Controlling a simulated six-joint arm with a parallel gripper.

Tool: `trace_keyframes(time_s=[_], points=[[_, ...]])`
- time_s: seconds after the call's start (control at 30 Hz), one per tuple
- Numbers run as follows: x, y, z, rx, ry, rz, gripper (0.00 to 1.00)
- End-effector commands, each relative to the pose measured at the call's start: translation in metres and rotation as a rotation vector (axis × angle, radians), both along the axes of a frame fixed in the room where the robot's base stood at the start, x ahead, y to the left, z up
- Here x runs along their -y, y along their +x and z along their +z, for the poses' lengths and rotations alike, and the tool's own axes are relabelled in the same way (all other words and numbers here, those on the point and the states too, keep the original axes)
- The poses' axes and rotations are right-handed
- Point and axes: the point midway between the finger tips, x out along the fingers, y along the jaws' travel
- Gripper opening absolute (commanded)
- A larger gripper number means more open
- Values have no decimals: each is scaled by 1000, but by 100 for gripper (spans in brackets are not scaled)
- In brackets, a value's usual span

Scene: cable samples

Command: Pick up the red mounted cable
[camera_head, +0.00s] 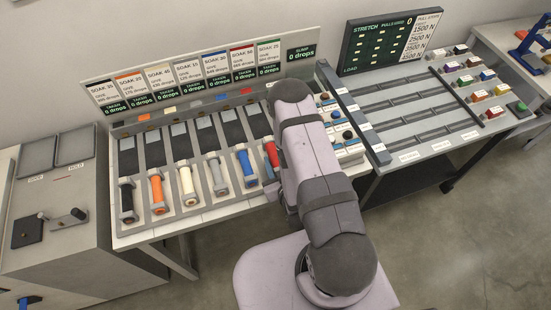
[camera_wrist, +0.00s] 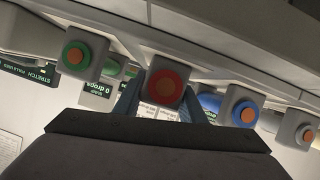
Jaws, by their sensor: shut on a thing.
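The red mounted cable (camera_head: 271,154) stands in the row on the sample bench, partly hidden by my arm in the head view. In the wrist view its square grey end block with a red ring and brown centre (camera_wrist: 167,87) sits between the two blue fingers of my gripper (camera_wrist: 162,99). My gripper is shut on it.
The blue cable (camera_head: 247,168) is just left of the red one; its blue-ringed block (camera_wrist: 243,108) shows in the wrist view. A green-ringed block (camera_wrist: 76,55) is on the other side. A stretch bench (camera_head: 420,110) stands to the right, a grey cabinet (camera_head: 70,240) to the left.

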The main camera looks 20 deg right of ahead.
Motion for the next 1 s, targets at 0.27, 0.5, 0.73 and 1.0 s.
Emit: trace_keyframes(time_s=[0.27,0.5,0.73,1.0], points=[[0,1,11,2,0,-1,0],[0,1,42,5,-1,-1,0],[0,0,78,0,0,0,0],[0,0,97,1,0,0,0]])
